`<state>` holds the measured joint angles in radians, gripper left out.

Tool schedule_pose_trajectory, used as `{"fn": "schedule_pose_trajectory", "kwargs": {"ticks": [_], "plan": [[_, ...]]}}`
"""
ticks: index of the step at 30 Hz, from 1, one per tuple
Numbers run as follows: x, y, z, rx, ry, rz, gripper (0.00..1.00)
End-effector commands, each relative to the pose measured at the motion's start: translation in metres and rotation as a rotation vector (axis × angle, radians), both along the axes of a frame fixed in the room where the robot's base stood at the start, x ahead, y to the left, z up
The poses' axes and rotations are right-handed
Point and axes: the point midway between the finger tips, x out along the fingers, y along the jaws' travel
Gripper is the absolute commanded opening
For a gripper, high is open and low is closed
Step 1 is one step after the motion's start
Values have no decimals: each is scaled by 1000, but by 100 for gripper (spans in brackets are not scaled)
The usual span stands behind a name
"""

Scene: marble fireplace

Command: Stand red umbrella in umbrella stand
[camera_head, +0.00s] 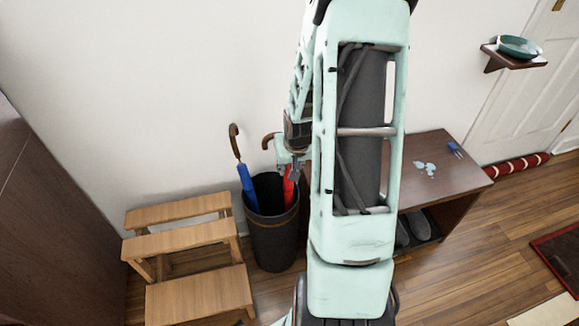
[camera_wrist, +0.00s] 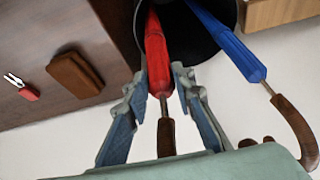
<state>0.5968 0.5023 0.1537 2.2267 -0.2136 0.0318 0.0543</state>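The red umbrella (camera_head: 288,187) has its canopy in the mouth of the dark umbrella stand (camera_head: 274,245), with its curved brown handle up. In the wrist view the red umbrella (camera_wrist: 156,52) lies between the fingertips of my gripper (camera_wrist: 160,78), which close around its canopy just below the handle. The umbrella's far end is hidden inside the stand (camera_wrist: 133,22). In the head view my gripper (camera_head: 291,160) is just above the stand's rim, partly hidden by my arm.
A blue umbrella (camera_head: 247,187) leans in the stand's left side. A wooden step stool (camera_head: 190,240) is close on the left. A brown bench (camera_head: 445,175) with shoes beneath stands on the right. A wall shelf (camera_head: 515,57) holds a teal bowl.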

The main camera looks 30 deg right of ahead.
Motion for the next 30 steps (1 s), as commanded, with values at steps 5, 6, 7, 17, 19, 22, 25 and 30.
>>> {"fn": "schedule_pose_trajectory", "kwargs": {"ticks": [5,6,7,17,19,22,25,30], "plan": [[0,0,0,0,-1,0,42],[0,0,0,0,-1,0,44],[0,0,0,0,0,0,44],[-2,0,4,-1,-1,-1,44],[-3,0,10,-1,-2,-2,44],[-8,1,22,-1,-3,-3,44],[-14,2,38,-2,-5,-4,44],[-25,6,65,-3,-3,-4,44]]}}
